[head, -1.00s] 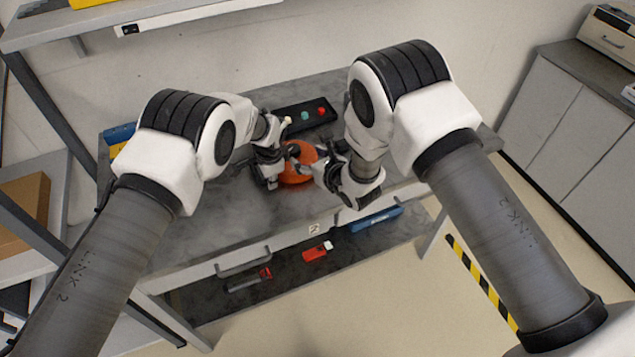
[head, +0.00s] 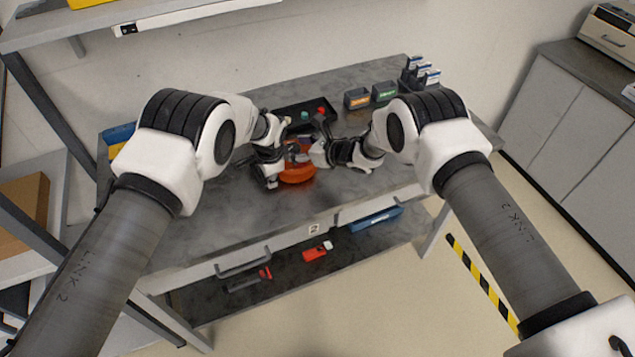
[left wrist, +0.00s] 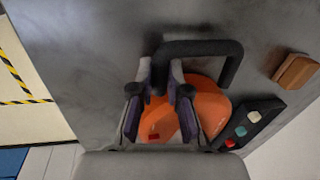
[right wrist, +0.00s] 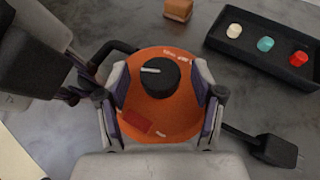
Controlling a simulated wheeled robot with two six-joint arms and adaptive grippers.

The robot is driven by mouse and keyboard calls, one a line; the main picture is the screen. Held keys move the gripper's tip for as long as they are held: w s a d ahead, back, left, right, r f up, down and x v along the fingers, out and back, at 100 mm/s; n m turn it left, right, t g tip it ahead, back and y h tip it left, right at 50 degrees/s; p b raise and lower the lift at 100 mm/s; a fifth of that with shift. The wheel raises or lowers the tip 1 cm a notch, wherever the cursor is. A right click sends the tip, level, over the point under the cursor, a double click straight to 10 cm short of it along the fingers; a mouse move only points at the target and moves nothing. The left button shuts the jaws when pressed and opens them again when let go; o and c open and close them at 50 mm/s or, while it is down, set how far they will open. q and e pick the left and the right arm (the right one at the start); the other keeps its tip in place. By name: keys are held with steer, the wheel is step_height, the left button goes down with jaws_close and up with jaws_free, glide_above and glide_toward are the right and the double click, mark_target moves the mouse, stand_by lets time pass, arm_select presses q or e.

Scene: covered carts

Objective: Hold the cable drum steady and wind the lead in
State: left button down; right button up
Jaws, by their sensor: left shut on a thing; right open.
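The orange cable drum (head: 298,174) lies on the grey cart top; its round face carries a black knob (right wrist: 158,78) with a white line and a red patch (right wrist: 135,123). My left gripper (head: 274,167) is shut on the drum's black handle bar (left wrist: 205,47), at the drum's side. My right gripper (head: 318,152) is open over the drum; in the right wrist view its fingers (right wrist: 160,85) stand on either side of the knob, apart from it. A black plug (right wrist: 276,150) on a short piece of lead sticks out beside the drum.
A black tray (right wrist: 255,52) with white, teal and red knobs lies behind the drum, near a wooden block (right wrist: 178,9). Small grey bins (head: 357,98) and a rack (head: 421,73) stand at the back right. The cart's front top is clear.

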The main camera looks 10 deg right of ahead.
steer(key=s+d+r+m, duration=0.1)
steer(key=s+d+r, duration=0.3)
steer(key=s+d, duration=0.3)
steer(key=s+a+f+m+t+h, duration=0.1)
steer(key=m, duration=0.9)
steer(key=s+a+m+t+h, duration=0.1)
steer(key=s+m, duration=0.1)
steer(key=m, duration=0.9)
steer(key=s+a+f+m+t+h, duration=0.1)
steer(key=m, duration=1)
steer(key=shift+s+a+f+h, duration=0.15)
steer(key=shift+a+f+h, duration=0.15)
steer(key=shift+a+h, duration=0.1)
steer(key=m, duration=0.2)
steer(key=s+m+t, duration=0.1)
steer(key=m, duration=0.1)
steer(key=shift+d+f+h, duration=0.2)
steer(key=shift+h, duration=0.2)
steer(key=m, duration=0.3)
steer(key=s+m+h, duration=0.1)
steer(key=m, duration=0.1)
steer(key=shift+d+f, duration=0.15)
steer(key=shift+d, duration=0.15)
